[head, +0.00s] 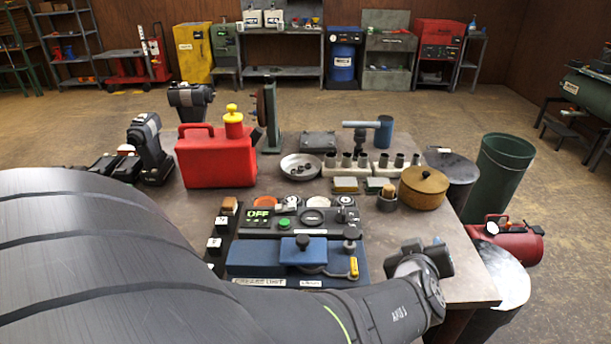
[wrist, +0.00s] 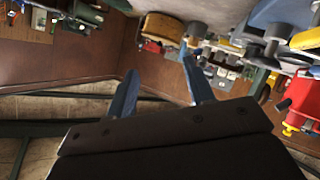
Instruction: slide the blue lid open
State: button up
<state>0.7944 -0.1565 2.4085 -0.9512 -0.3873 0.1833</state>
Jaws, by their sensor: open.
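The blue lid (head: 303,256) is a small flat block with a black knob (head: 303,241) on top. It sits on the blue box of the control unit (head: 250,258) at the front of the table. I cannot tell how far the lid covers what is under it. My gripper (head: 437,257) is to the right of the unit, apart from the lid, near the table's right front part. In the wrist view my gripper (wrist: 158,66) has its two bluish fingers spread with nothing between them. Blue parts with a dark knob show at the upper right there, but I cannot tell which.
A green-lit panel (head: 262,213) stands just behind the lid, with a yellow piece (head: 354,268) at its right. A red jerry can (head: 215,160), a metal bowl (head: 300,167) and a round wooden pot (head: 424,188) stand farther back. The table strip between unit and gripper is clear.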

jog(key=w+a+f+n+t+y, duration=0.1)
jog(key=w+f+n+y, duration=0.1)
jog(key=y, duration=0.1)
jog(key=n+y, duration=0.5)
jog(key=y, duration=1.1)
send_near(307, 242)
jog(key=shift+x, duration=5.75)
